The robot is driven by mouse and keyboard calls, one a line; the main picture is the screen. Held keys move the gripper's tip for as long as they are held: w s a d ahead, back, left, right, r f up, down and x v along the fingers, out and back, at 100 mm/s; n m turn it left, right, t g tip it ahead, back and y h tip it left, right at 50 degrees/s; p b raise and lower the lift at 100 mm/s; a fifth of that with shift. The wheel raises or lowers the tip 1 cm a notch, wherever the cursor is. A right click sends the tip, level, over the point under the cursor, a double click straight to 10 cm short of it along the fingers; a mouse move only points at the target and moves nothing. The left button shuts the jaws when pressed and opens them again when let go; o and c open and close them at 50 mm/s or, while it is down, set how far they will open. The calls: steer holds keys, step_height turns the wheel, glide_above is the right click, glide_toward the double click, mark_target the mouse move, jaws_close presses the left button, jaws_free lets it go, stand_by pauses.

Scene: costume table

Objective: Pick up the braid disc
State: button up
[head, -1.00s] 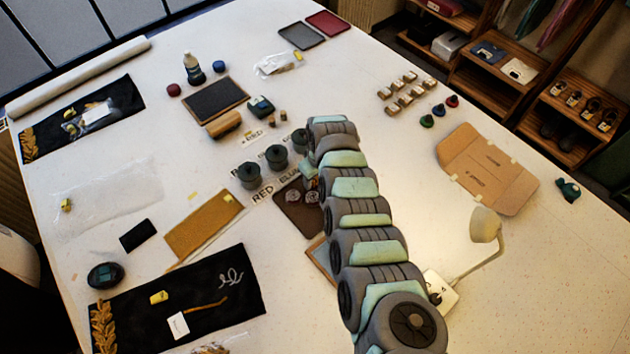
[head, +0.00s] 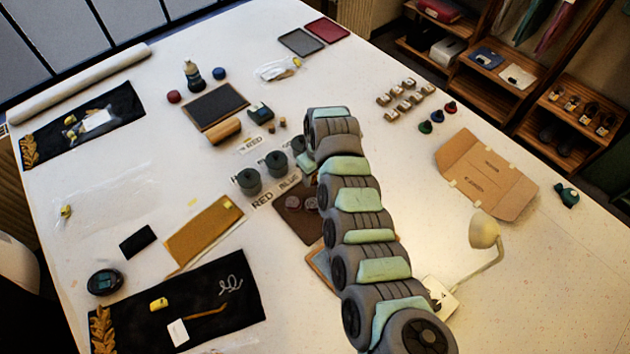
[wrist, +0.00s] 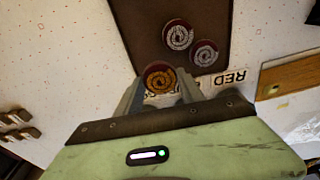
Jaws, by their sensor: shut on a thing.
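My gripper (wrist: 158,88) is shut on a round disc with a dark red rim and a gold coiled face, the braid disc (wrist: 159,77), which sits between the fingertips in the wrist view. In the head view the tray (head: 295,226) with the two pale discs shows left of my arm. My fingertips and the held disc are hidden there by the arm.
Several dark round canisters (head: 276,164) stand beside the tray, near printed RED and BLUE labels (head: 264,204). A lamp (head: 484,232) and a cardboard piece (head: 486,175) lie right of my arm. A mustard cloth strip (head: 204,231) lies to the left.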

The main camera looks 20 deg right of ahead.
mark_target(315, 178)
step_height(315, 178, up, 14)
steer(key=b, duration=0.2)
steer(key=shift+r, duration=0.2)
